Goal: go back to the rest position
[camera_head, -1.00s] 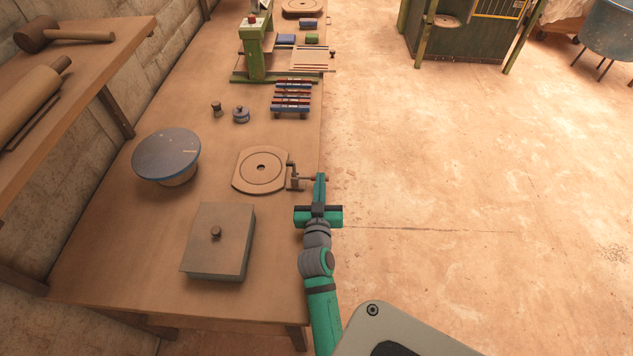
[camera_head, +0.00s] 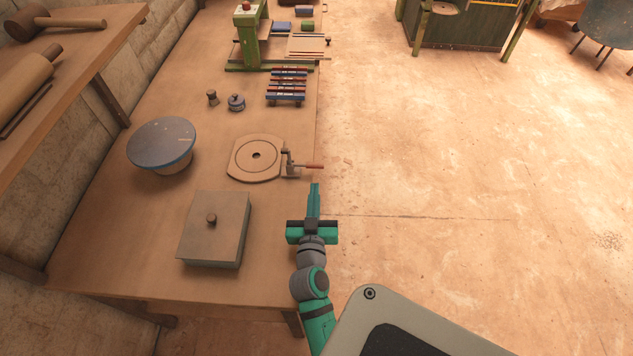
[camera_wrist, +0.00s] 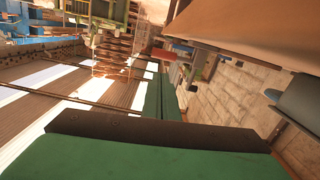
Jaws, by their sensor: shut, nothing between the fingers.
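My gripper (camera_head: 314,190) is at the right edge of the workbench, close to the round plate with the clamp. Its green fingers are together with nothing between them, and they point away up the picture. In the wrist view the shut fingers (camera_wrist: 160,98) also show, with the bench edge at upper right. A gap shows between the fingertips and the wooden handle (camera_head: 314,166) of the clamp on the round plate (camera_head: 258,157).
The workbench (camera_head: 110,265) holds a lidded box (camera_head: 215,230), a blue-topped turntable (camera_head: 162,145), a rack of coloured bars (camera_head: 287,86) and a green press (camera_head: 249,35). A shelf (camera_head: 95,52) overhangs at the left. The floor (camera_head: 460,150) to the right is open.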

